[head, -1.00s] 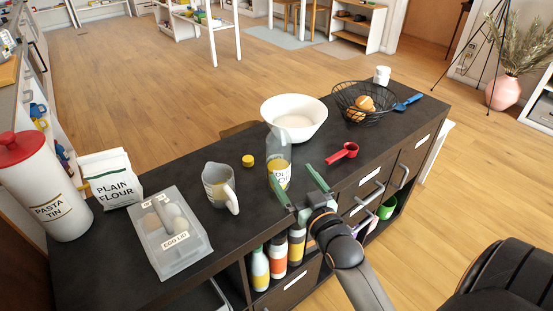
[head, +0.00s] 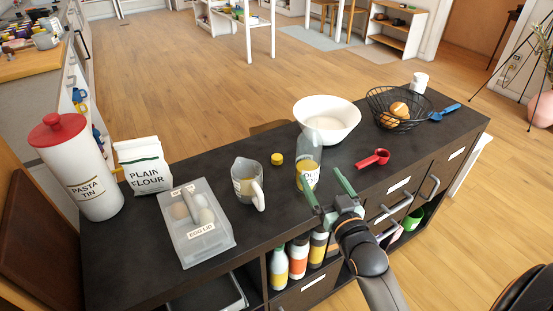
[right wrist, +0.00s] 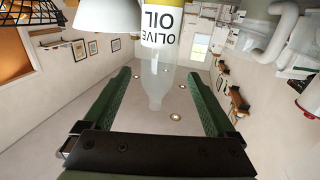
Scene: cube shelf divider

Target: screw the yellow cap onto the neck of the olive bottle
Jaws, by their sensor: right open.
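The olive oil bottle (head: 309,157), clear with a yellow band and a white label, stands upright on the dark counter, its neck uncapped. The small yellow cap (head: 277,159) lies on the counter left of the bottle, apart from it. My right gripper (head: 321,181) is open at the near side of the bottle. In the right wrist view, which is upside down, the bottle (right wrist: 157,75) shows between the spread green fingers of the gripper (right wrist: 159,73), with no visible grip on it. My left gripper is not in view.
A measuring jug (head: 247,182) stands left of the bottle, a white bowl (head: 327,116) behind it, and a red scoop (head: 374,158) to its right. A wire basket (head: 396,110), egg box (head: 197,225), flour bag (head: 143,165) and pasta tin (head: 83,175) stand further out.

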